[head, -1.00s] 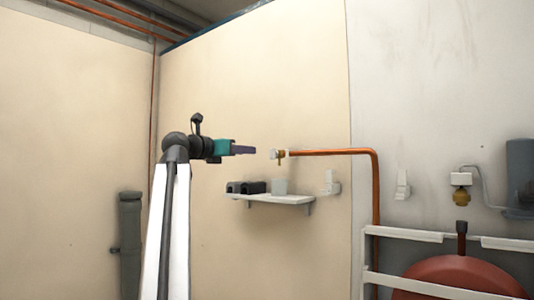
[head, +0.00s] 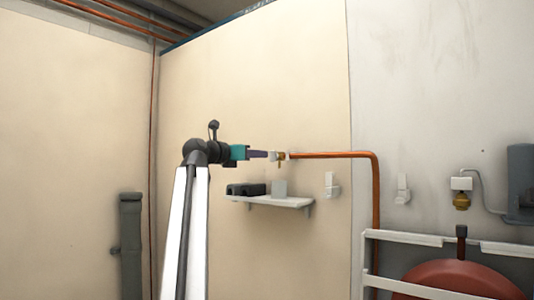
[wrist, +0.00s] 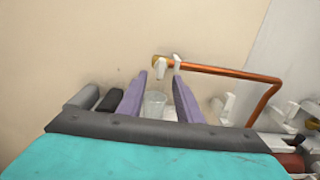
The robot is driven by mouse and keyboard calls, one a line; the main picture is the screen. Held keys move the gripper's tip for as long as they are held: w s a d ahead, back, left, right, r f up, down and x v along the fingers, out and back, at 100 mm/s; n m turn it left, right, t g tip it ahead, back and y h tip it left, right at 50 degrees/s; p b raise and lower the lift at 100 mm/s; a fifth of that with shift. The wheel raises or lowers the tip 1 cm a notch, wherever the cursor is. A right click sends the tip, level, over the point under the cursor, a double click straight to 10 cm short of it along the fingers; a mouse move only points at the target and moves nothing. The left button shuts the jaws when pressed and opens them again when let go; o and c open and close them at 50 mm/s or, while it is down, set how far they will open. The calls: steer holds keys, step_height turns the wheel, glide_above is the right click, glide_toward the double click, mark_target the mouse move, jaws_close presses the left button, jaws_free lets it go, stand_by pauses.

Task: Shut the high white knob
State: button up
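The high white knob (head: 273,155) sits on a brass fitting (head: 282,156) at the left end of a copper pipe on the wall. My gripper (head: 264,154) is level with it, with the purple fingertips at or just left of the knob. In the wrist view, the two purple fingers stand apart, and my gripper (wrist: 160,78) is open with nothing held between them. The white knob (wrist: 160,68) shows just beyond the gap between the fingertips. I cannot tell whether a finger touches it.
A white shelf (head: 268,200) with dark items and a pale cup (head: 280,187) is below my gripper. A lower white-topped brass valve (head: 461,190) is at right, above a red tank (head: 455,275). White wall brackets (head: 331,186) hang below the copper pipe (head: 335,155).

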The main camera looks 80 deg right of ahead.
mark_target(270, 155)
steer(key=shift+p+x, duration=1.05)
steer(key=shift+x, duration=2.8)
